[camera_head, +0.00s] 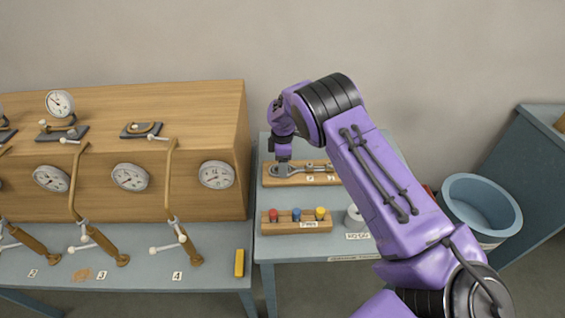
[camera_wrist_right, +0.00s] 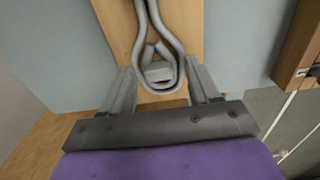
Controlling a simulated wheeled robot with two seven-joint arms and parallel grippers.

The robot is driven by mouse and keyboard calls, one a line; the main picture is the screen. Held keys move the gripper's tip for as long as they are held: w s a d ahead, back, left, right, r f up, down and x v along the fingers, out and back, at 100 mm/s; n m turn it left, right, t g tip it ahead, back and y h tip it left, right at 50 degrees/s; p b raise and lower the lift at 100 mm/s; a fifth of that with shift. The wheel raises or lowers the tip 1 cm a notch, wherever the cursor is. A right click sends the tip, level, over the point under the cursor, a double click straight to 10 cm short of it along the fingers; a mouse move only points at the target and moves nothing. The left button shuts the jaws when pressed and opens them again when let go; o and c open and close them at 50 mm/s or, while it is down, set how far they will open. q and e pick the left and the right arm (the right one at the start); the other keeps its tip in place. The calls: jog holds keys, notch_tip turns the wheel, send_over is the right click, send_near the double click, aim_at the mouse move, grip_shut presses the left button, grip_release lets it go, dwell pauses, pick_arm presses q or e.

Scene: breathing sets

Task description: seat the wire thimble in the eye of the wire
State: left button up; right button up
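In the right wrist view the grey wire (camera_wrist_right: 176,42) bends into an eye over a wooden board. A grey piece that looks like the wire thimble (camera_wrist_right: 158,72) sits inside the eye's rounded end; I cannot tell whether it is fully seated. My right gripper (camera_wrist_right: 162,75) has its fingers apart, one on each side of the eye, with nothing clearly clamped. In the head view the right gripper (camera_head: 283,165) points down at the left end of the wire (camera_head: 316,168) on its board (camera_head: 325,181); the thimble is not distinct there. My left gripper is not in view.
A rack with red, blue and yellow pieces (camera_head: 297,226) stands in front of the board on the blue-grey table (camera_head: 285,246). A white ring-like item (camera_head: 354,218) sits beside it. A gauge cabinet (camera_head: 200,110) stands left, a blue bin (camera_head: 480,205) right.

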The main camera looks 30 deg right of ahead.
jog(key=shift+w+r, duration=0.1)
jog(key=shift+r, duration=0.2)
notch_tip(320, 180, up, 12)
jog(key=b, duration=0.2)
jog(key=shift+f, duration=0.2)
